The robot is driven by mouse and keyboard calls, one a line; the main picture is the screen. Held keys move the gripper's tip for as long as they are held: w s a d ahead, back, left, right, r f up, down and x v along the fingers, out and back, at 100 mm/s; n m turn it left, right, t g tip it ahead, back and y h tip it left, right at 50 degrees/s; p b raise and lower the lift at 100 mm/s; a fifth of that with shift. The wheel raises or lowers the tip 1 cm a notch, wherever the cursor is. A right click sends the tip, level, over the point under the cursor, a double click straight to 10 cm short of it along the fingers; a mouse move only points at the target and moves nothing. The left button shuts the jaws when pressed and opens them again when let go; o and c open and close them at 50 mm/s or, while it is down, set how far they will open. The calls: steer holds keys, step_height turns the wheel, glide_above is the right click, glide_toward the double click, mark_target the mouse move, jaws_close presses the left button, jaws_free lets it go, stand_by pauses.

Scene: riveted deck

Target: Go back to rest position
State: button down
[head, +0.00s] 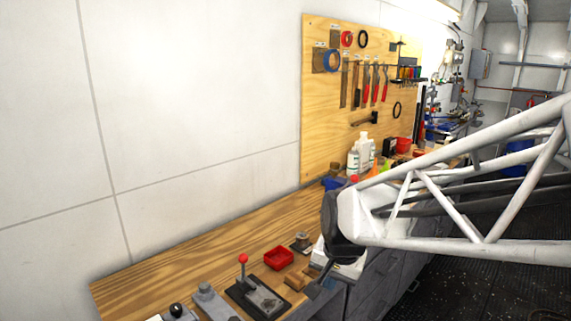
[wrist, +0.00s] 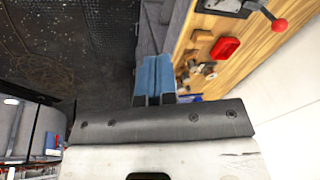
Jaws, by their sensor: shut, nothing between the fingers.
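My gripper (wrist: 154,76) shows in the wrist view as two blue fingers side by side, shut with nothing between them. Beyond the fingertips are the dark floor and the edge of the wooden workbench (wrist: 257,43). In the head view my white truss arm comes in from the right, and its dark end is over the front edge of the workbench (head: 185,252). The fingers are hard to make out there. The gripper appears apart from the bench items, though its height above the bench is unclear.
A red bin (head: 278,258), a red-knobbed lever (head: 244,262) and wooden blocks (head: 299,281) are on the bench near my arm's end. White bottles (head: 363,150) stand farther back, below a tool pegboard (head: 335,95). Dark floor (head: 460,295) lies open at right.

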steer(key=s+d+r+n, duration=0.1)
steer(key=s+d, duration=0.3)
steer(key=s, duration=0.4)
steer(key=s+d+r+n+h, duration=0.1)
steer(key=s+d+r+n, duration=0.1)
steer(key=s+d, duration=0.3)
steer(key=shift+s+r+n+h, duration=0.25)
steer(key=shift+s+n, duration=0.55)
steer(key=shift+s, duration=1)
